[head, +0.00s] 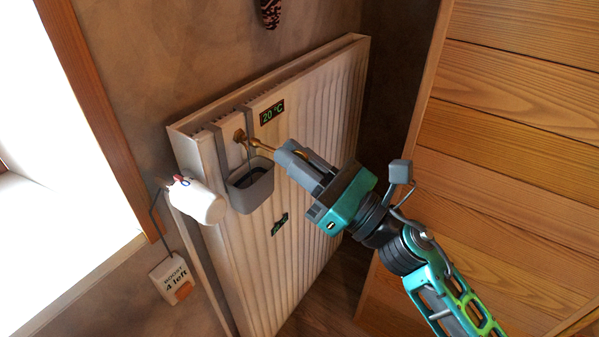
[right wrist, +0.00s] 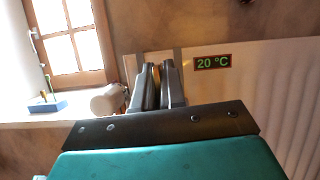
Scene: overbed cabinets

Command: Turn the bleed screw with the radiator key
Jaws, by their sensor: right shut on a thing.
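The white radiator (head: 310,130) stands against the wall. At its top left is a small brass bleed screw fitting (head: 239,135). My right gripper (head: 285,151) comes in from the right and is shut on the brass radiator key (head: 261,146), which points left to the fitting. The key's tip seems to meet the fitting, but I cannot tell if it is seated. In the right wrist view the fingers (right wrist: 158,88) are close together, with a sliver of brass between them, and hide most of the key and the screw. My left gripper is not in view.
A grey cup (head: 250,190) hangs on the radiator just below the fitting. A white cylindrical valve head (head: 198,201) sits to its left. A "20 °C" display (head: 272,112) is above right of the fitting. A "BOOST 4 left" box (head: 172,279) is lower left. Wooden panelling (head: 500,150) bounds the right.

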